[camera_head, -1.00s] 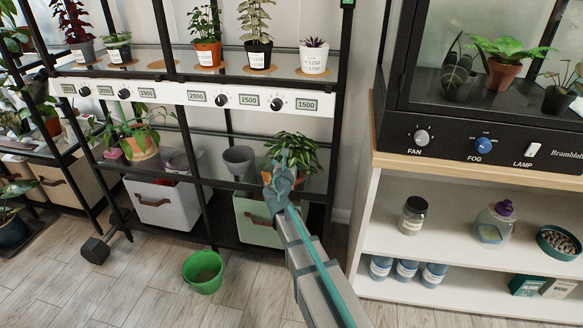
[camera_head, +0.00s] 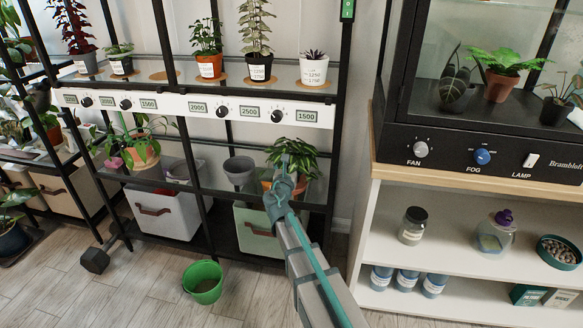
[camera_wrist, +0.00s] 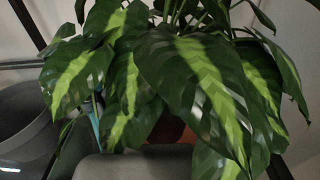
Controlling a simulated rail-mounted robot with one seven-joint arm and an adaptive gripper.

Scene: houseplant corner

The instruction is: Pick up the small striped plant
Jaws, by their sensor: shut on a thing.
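The small striped plant (camera_head: 293,155) has dark green leaves with light yellow-green bands and an orange-brown pot. It is at the lower glass shelf of the middle rack. My gripper (camera_head: 282,182) is in front of it and shut on it; leaves and the gripper hide most of the pot and the contact. In the wrist view the striped leaves (camera_wrist: 205,75) fill most of the picture, with a bit of dark reddish pot (camera_wrist: 170,130) below them. I cannot tell whether the pot is clear of the shelf.
A grey empty pot (camera_head: 239,170) stands close left of the plant. A black rack post (camera_head: 337,130) is close on the right. A green bucket (camera_head: 203,281) stands on the floor. A light green bin (camera_head: 254,232) is below.

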